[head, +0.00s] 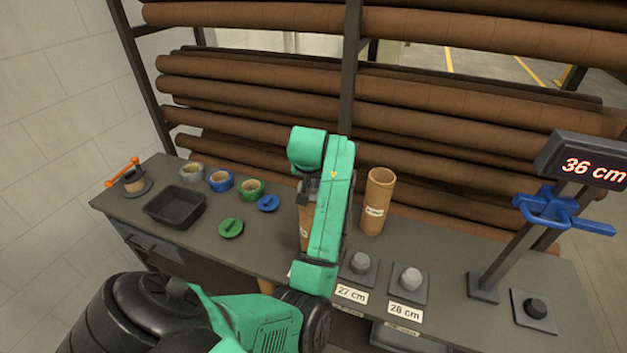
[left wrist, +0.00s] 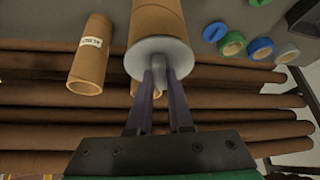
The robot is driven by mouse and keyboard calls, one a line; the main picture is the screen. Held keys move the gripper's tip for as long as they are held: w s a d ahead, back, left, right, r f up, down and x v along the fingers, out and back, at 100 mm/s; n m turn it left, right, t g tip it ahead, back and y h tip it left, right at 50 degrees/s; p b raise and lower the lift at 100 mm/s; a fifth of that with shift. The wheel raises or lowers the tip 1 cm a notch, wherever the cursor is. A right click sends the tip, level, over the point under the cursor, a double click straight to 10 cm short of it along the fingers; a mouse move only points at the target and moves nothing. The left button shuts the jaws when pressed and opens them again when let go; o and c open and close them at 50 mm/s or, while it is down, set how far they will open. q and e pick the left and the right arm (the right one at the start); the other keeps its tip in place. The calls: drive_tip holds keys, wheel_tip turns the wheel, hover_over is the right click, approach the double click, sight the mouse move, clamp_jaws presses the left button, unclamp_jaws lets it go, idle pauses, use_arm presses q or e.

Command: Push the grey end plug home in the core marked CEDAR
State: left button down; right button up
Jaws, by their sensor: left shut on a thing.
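My left gripper (head: 309,190) is shut on the knob of the grey end plug (left wrist: 147,62), which shows in the left wrist view. The plug's round flange sits at the open end of a brown cardboard core (left wrist: 157,22); I cannot tell whether any gap is left between them. In the head view this core (head: 305,236) stands upright on the bench, mostly hidden behind my left arm. Its label is too small to read. My right gripper is not in view.
Blue (head: 268,203) and green (head: 231,228) plugs lie left of the arm, near tape rolls (head: 221,181) and a black tray (head: 151,218). A stand's display (head: 592,167) reads 36 cm.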

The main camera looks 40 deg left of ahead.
use_arm(q)
drive_tip(key=shift+f, duration=0.35)
idle(0.7)
drive_tip(key=shift+s+d+f+b, duration=0.2)
drive_tip(key=shift+s+f+b, duration=0.1)
drive_tip(key=shift+f, duration=0.1)
idle(0.6)
drive_tip(key=c, duration=0.7)
unclamp_jaws()
drive_tip(key=shift+c, duration=0.2)
drive_tip(key=o, duration=0.4)
drive_tip(key=shift+w+r, duration=0.1)
drive_tip(key=shift+r, duration=0.05)
